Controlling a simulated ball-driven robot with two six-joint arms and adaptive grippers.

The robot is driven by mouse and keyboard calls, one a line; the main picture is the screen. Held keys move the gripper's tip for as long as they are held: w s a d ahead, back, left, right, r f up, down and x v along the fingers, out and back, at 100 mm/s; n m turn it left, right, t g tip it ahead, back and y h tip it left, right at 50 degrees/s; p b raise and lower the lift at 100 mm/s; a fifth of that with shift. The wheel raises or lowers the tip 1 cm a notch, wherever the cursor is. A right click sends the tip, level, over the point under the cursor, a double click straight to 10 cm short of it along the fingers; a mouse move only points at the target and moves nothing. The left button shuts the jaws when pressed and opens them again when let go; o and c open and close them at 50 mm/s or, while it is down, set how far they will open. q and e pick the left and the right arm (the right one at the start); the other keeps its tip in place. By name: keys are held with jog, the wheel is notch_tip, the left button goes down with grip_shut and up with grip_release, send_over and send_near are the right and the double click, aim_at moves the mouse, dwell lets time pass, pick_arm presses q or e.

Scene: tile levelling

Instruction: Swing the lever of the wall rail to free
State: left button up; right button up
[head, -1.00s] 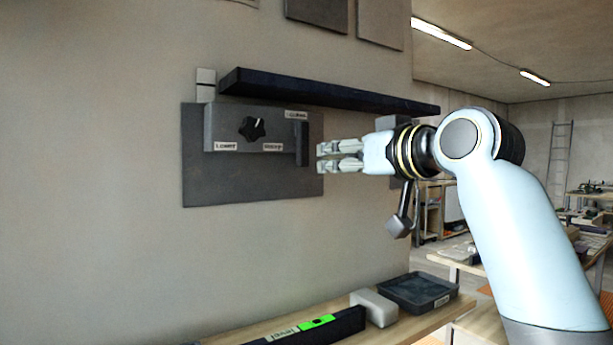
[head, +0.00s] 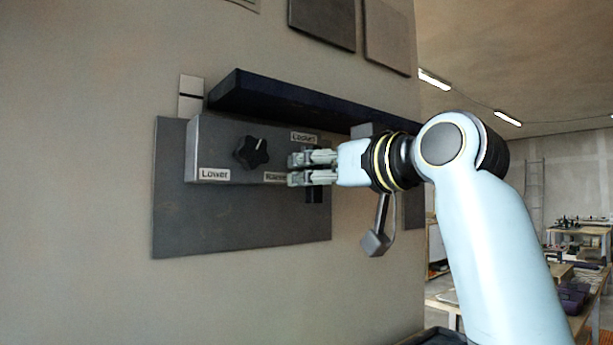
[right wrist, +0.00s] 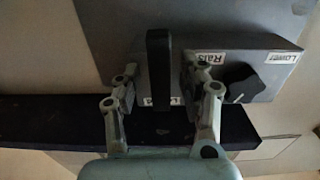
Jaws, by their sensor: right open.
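The wall rail is a long dark bar (head: 300,108) above a grey control box (head: 215,140) on a dark wall plate (head: 180,225). The box carries a black star knob (head: 252,152) and labels reading Lower, Raise and Locked (head: 303,138). The dark lever (head: 314,196) is at the box's right end, partly hidden by my right gripper (head: 292,170). In the right wrist view the upright lever (right wrist: 158,60) stands between the open fingers of my right gripper (right wrist: 158,76), with gaps on both sides. My left gripper is out of view.
Flat grey panels (head: 322,22) hang on the wall above the rail. A tray edge (head: 440,336) shows at the bottom. Benches stand in the room at the right. The wall below the plate is clear.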

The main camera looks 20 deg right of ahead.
jog(key=shift+s+r, duration=0.1)
jog(key=shift+s, duration=0.05)
jog(key=c, duration=0.4)
grip_shut()
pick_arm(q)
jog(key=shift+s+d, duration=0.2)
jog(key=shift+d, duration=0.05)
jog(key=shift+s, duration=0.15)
